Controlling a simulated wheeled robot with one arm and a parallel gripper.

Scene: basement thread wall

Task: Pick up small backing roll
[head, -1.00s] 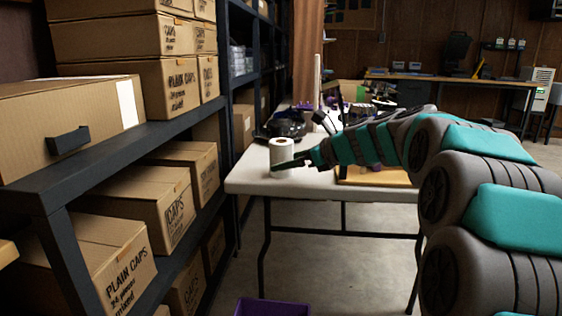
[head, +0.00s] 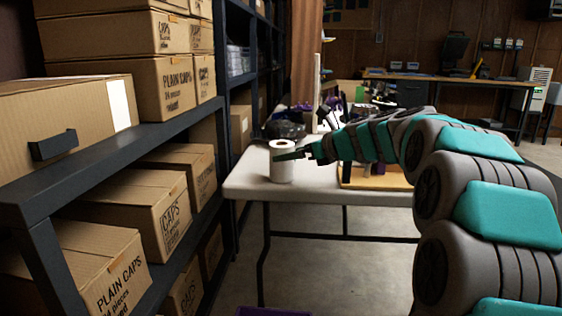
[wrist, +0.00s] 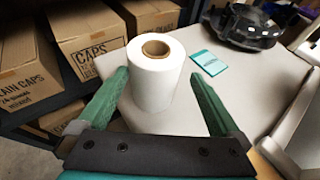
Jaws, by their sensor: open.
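The small backing roll (head: 281,161) is white with a brown cardboard core and stands upright on the near left part of the white table (head: 250,184). In the wrist view the roll (wrist: 152,85) stands just ahead, between the lines of my two green fingers. My gripper (head: 292,154) reaches in from the right at the roll's side in the head view. In the wrist view my gripper (wrist: 160,88) is open, with the left finger close to the roll's left side and a wider gap on the right. Whether a finger touches the roll cannot be told.
A teal card (wrist: 208,62) lies on the table behind the roll, and a black object (wrist: 245,25) sits farther back. A dark shelf (head: 150,137) with cardboard boxes (head: 172,209) stands left of the table. A wooden board (head: 375,180) lies to the right.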

